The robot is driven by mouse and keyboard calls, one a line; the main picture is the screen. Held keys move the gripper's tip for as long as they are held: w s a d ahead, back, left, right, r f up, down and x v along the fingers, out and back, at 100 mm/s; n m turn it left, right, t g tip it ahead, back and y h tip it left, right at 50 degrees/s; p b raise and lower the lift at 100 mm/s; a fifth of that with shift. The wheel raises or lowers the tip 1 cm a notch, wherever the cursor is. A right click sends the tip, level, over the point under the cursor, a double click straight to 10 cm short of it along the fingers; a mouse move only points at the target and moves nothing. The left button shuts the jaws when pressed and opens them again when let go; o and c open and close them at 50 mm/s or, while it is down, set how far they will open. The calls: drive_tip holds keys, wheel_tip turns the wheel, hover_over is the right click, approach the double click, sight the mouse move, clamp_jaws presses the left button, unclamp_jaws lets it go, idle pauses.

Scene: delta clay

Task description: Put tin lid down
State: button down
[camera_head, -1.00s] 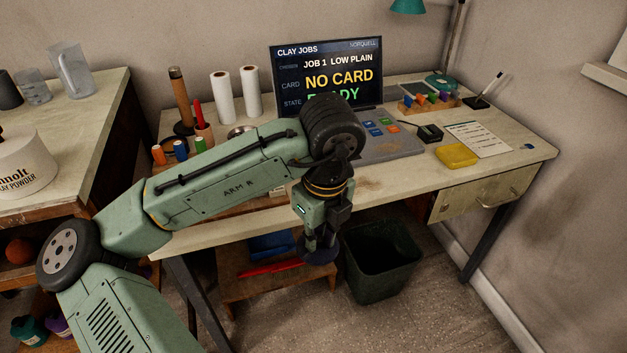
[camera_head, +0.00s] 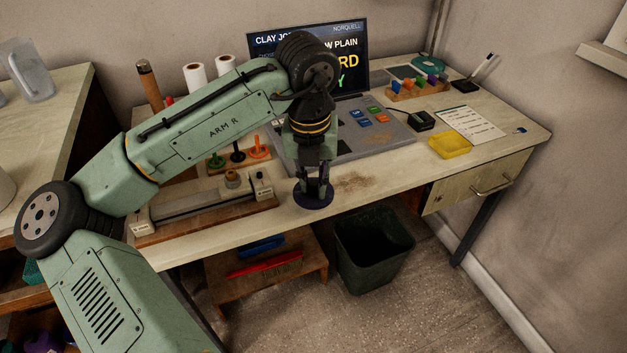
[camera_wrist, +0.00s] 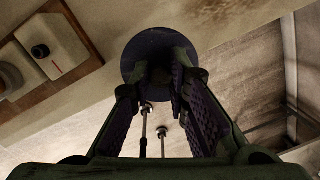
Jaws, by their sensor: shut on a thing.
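The tin lid (camera_head: 313,204) appears to be the dark blue round disc under my gripper (camera_head: 314,188). My gripper points down and is shut on the middle of the lid, which looks level. In the head view the lid is at the front part of the desk top (camera_head: 228,225), near the edge. In the wrist view the lid (camera_wrist: 130,62) lies behind the fingertips (camera_wrist: 161,78), with the desk's front edge close by. I cannot tell whether the lid touches the desk or hangs just above it.
A slide device on a wooden base (camera_head: 205,211) stands left of the lid. A dark bin (camera_head: 372,250) and a low wooden stool (camera_head: 265,282) are below.

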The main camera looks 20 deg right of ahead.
sight(314, 186)
drive_tip(key=shift+w+d, duration=0.25)
drive_tip(key=shift+w, duration=0.3)
drive_tip(key=shift+w+d, duration=0.2)
drive_tip(key=shift+w, duration=0.35)
drive_tip(key=shift+w+f, duration=0.15)
drive_tip(key=shift+f, duration=0.1)
drive_tip(key=shift+f+p, duration=0.3)
drive_tip(key=shift+f, duration=1.3)
drive_tip(key=shift+f, duration=0.1)
drive_tip(key=c, duration=1.5)
unclamp_jaws()
drive_tip(key=shift+c, duration=0.2)
wheel_tip(314, 186, up, 12)
drive_tip(key=s, duration=0.1)
drive_tip(key=shift+a, duration=0.35)
